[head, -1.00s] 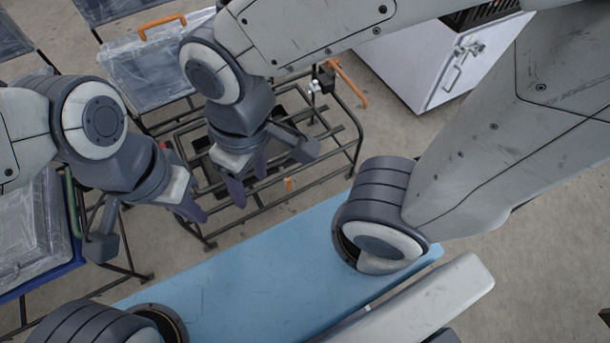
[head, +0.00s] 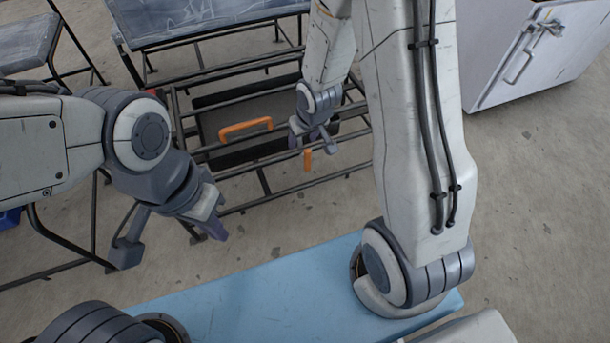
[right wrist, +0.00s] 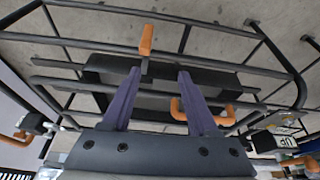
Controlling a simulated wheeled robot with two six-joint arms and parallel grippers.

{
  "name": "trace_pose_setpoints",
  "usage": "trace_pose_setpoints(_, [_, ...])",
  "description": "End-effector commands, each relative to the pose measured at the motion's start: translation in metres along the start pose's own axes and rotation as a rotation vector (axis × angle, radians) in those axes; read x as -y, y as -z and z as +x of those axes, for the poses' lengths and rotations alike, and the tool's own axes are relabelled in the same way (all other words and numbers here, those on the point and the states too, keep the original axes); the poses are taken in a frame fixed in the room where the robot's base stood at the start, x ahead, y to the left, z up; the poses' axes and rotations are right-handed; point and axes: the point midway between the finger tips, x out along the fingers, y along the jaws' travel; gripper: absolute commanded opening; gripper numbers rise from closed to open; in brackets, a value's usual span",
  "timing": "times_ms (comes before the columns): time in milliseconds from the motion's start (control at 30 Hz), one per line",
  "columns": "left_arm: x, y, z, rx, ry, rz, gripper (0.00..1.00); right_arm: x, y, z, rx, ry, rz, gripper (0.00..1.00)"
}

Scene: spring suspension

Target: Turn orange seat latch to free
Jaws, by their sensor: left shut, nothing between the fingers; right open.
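The orange latch (head: 307,160) is a small upright tab on the near side of a black tube frame (head: 262,165). In the right wrist view the latch (right wrist: 146,40) shows an orange grip on a grey stem. My right gripper (head: 314,146) is open just beside the latch. In the right wrist view the purple fingers of my right gripper (right wrist: 159,71) are apart, and the stem's lower end appears between their tips, nearer the left finger. I cannot tell whether they touch. My left gripper (head: 212,222) is shut and empty, away from the frame at left.
An orange handle (head: 246,128) stands over a dark panel (head: 215,104) inside the frame; it also shows near the right finger in the right wrist view (right wrist: 203,112). A white cabinet (head: 510,55) stands at right.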

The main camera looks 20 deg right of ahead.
Motion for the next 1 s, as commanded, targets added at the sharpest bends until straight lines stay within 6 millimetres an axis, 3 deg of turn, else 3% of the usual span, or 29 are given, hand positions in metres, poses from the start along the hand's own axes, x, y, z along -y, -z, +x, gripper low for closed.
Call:
trace_pose_setpoints(33, [0.002,-0.001,0.026,0.000,0.000,0.000,0.00,-0.009,-0.010,0.034,-0.006,-0.003,0.020,0.60])
trace_pose_setpoints(133, [0.003,-0.002,0.041,-0.001,0.000,0.000,0.00,-0.021,-0.014,0.059,-0.024,-0.006,0.044,0.60])
trace_pose_setpoints(467, [0.004,-0.003,0.060,-0.001,0.000,0.000,0.00,-0.029,-0.016,0.096,-0.040,-0.007,0.062,0.60])
trace_pose_setpoints(800, [0.007,-0.005,0.094,-0.001,0.000,0.000,0.00,-0.029,-0.014,0.159,-0.039,-0.006,0.061,0.60])
trace_pose_setpoints(1000, [0.007,-0.005,0.102,-0.001,0.000,0.000,0.00,-0.029,-0.012,0.176,-0.038,-0.006,0.062,0.60])
